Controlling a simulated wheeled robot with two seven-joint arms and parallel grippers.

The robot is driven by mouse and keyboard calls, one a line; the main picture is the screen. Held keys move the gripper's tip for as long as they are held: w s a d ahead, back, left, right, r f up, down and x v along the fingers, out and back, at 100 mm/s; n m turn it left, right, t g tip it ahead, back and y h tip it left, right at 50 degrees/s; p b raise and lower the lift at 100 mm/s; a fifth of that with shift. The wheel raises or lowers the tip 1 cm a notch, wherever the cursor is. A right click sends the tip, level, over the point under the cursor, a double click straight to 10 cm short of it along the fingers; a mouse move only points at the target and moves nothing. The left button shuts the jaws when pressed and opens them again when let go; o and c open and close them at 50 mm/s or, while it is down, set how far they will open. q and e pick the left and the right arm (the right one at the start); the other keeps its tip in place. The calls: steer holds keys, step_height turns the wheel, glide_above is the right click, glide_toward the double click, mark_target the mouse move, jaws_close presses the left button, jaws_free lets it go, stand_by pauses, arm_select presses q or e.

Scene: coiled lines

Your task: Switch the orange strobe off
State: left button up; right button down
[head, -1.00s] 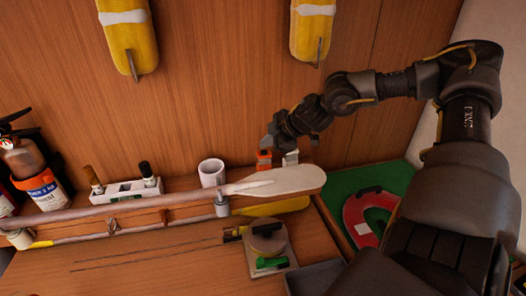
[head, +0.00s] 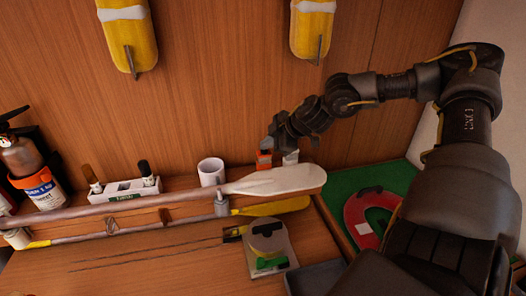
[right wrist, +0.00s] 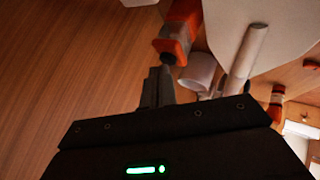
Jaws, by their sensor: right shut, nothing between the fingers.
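The orange strobe (head: 264,160) is a small orange block on the shelf at the back, just left of a small white object (head: 290,158). In the right wrist view the strobe (right wrist: 180,32) is orange with a dark grey end. My right gripper (head: 270,146) is at the strobe's upper end, shut and empty; its fingertips (right wrist: 158,80) show just below the strobe's grey end in the wrist view. I cannot tell whether they touch. No lit glow shows on the strobe, and its switch cannot be made out. My left gripper is out of view.
A white-bladed paddle (head: 275,181) lies along the shelf front, close before the strobe. A green tray (head: 345,182) lies right.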

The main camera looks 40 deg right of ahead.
mark_target(267, 153)
steer(key=shift+f, duration=0.25)
stand_by(0.3)
steer(key=shift+r, duration=0.7)
steer(key=shift+r+p, duration=0.15)
steer(key=shift+p, duration=0.15)
step_height(267, 153, up, 6)
steer(key=p, duration=0.4)
steer(key=shift+f, duration=0.2)
